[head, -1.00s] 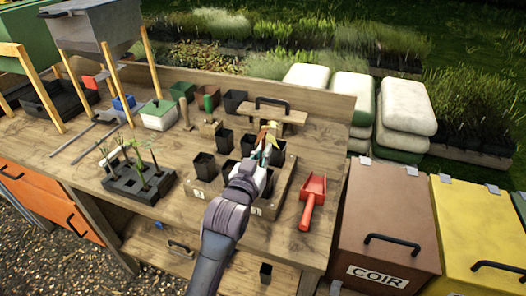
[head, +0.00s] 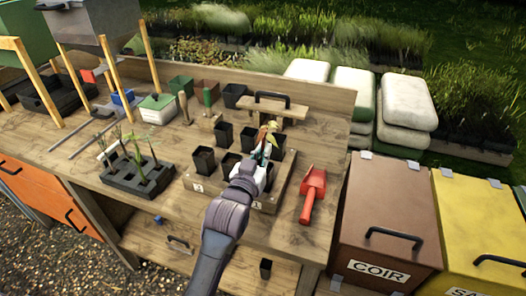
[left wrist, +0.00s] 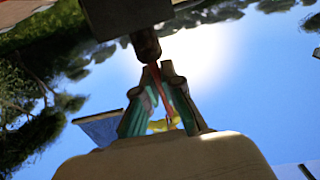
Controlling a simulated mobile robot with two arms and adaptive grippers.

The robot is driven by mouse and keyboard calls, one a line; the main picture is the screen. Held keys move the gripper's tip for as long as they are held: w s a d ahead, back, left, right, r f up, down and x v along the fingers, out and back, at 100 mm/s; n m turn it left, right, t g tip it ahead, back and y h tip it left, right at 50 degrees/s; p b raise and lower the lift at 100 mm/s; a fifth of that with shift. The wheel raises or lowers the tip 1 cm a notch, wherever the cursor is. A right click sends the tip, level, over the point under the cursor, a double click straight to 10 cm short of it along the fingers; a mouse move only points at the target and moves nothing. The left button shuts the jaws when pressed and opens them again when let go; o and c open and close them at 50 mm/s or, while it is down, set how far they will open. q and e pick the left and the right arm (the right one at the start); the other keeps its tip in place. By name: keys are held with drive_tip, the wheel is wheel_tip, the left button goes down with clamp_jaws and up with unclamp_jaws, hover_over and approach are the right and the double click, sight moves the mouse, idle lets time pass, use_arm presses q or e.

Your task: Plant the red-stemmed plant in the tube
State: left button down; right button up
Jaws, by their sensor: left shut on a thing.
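The red-stemmed plant (head: 270,132) shows its green and orange leaves above my left gripper (head: 264,158) in the head view. In the left wrist view, my left gripper (left wrist: 160,108) is shut on the plant's thin red stem (left wrist: 156,78). The brown root plug (left wrist: 146,46) meets a dark square-sided piece (left wrist: 125,14), which looks like a tube. I cannot tell how far the plug is inside it. Black tubes (head: 204,160) stand in a wooden crate (head: 230,197) below the gripper. My gripper hides part of the crate. My right gripper is not in view.
A red scoop (head: 313,190) lies right of the crate. A black tray with seedlings (head: 137,179) stands left. A wooden tool with a black handle (head: 270,104) lies behind the crate. Brown and yellow bins (head: 385,215) stand right of the bench.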

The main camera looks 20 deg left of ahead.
use_arm(q)
drive_tip(key=shift+p, duration=0.3)
drive_tip(key=shift+f, duration=0.3)
idle(0.3)
drive_tip(key=shift+f+b, duration=0.3)
drive_tip(key=shift+f, duration=0.05)
drive_tip(key=shift+f, duration=0.45)
drive_tip(key=shift+f+b, duration=0.4)
drive_tip(key=shift+f, duration=0.15)
drive_tip(key=shift+f, duration=0.35)
idle(1.0)
drive_tip(key=shift+f, duration=0.2)
idle(0.7)
drive_tip(key=c, duration=1.2)
unclamp_jaws()
drive_tip(key=shift+s, duration=0.1)
